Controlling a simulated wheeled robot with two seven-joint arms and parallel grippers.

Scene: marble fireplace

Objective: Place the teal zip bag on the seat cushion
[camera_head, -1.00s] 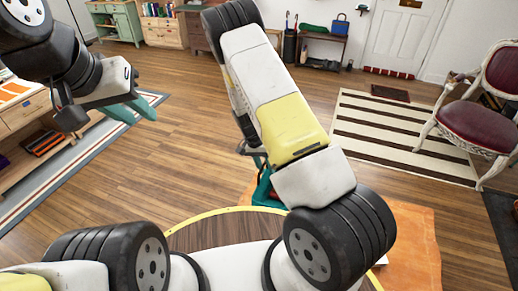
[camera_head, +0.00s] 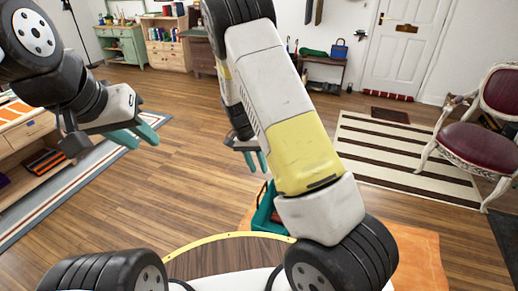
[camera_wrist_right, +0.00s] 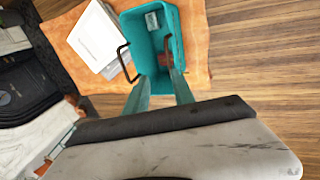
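An open teal container (camera_head: 264,212) with two brown loop handles stands on the orange mat, partly hidden behind my right arm. It shows fully in the right wrist view (camera_wrist_right: 152,42), with a few small items inside. I cannot tell whether it is the zip bag, and no other clearly teal bag shows. My right gripper (camera_head: 256,161) is above the container; in the wrist view (camera_wrist_right: 160,88) its teal fingers are apart with nothing between them. My left gripper (camera_head: 138,135) is open and empty at the left. The dark red seat cushion (camera_head: 484,147) is on the chair at the far right.
White books or boxes (camera_wrist_right: 98,38) lie beside the container on the orange mat (camera_head: 418,262). A striped rug (camera_head: 385,150) lies before the door. A bench at the back holds a blue bag (camera_head: 339,50) and a dark green item (camera_head: 314,53). Wooden floor between is clear.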

